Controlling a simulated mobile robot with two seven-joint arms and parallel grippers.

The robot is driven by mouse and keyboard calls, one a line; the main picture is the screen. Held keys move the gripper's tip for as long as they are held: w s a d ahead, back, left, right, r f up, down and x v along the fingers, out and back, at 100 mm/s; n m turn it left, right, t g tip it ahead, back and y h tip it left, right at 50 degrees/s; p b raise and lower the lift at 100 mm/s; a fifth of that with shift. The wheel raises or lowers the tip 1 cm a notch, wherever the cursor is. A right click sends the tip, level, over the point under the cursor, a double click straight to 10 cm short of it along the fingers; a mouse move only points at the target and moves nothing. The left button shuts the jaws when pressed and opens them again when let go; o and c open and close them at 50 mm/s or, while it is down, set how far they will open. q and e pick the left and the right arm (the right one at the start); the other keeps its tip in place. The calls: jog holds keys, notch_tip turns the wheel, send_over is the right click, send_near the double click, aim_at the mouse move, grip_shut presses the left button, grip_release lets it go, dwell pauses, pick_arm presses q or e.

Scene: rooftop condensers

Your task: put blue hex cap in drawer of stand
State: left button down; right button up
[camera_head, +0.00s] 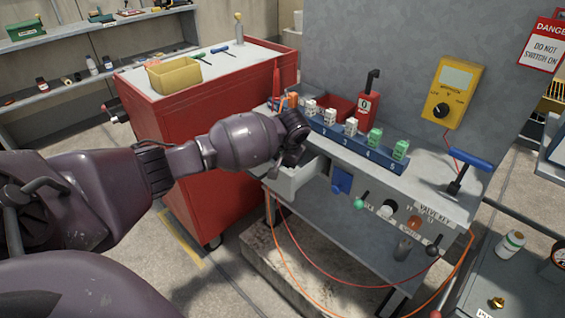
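The grey stand (330,222) has a pale drawer (291,183) that is pulled open at its left front. My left arm reaches in from the left, and my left gripper (293,150) is just above the open drawer, pointing down. Its fingers are dark and mostly hidden by the wrist, so I cannot tell if they are open or hold anything. I cannot make out a blue hex cap. The inside of the drawer is largely covered by my arm. My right gripper is not in view.
A blue numbered rack (357,146) with several white and green blocks sits on the stand. A blue-handled valve key (467,162) stands right. A red cabinet (190,125) is left, behind my arm. Orange cables (330,284) hang below the stand's front.

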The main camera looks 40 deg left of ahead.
pick_arm(q)
jog(key=shift+f, duration=0.1)
jog(key=c, duration=0.8)
grip_release()
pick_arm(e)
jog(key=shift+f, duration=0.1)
pick_arm(q)
jog(key=shift+r, duration=0.45)
jog(key=shift+p+v, duration=2.05)
jog(key=shift+v, duration=3.65)
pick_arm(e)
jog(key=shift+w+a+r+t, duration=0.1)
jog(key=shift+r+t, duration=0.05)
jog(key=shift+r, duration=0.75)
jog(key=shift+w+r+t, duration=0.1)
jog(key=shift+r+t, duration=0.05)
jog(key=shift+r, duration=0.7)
pick_arm(q)
jog(key=shift+d+f, duration=0.1)
jog(key=shift+d, duration=0.05)
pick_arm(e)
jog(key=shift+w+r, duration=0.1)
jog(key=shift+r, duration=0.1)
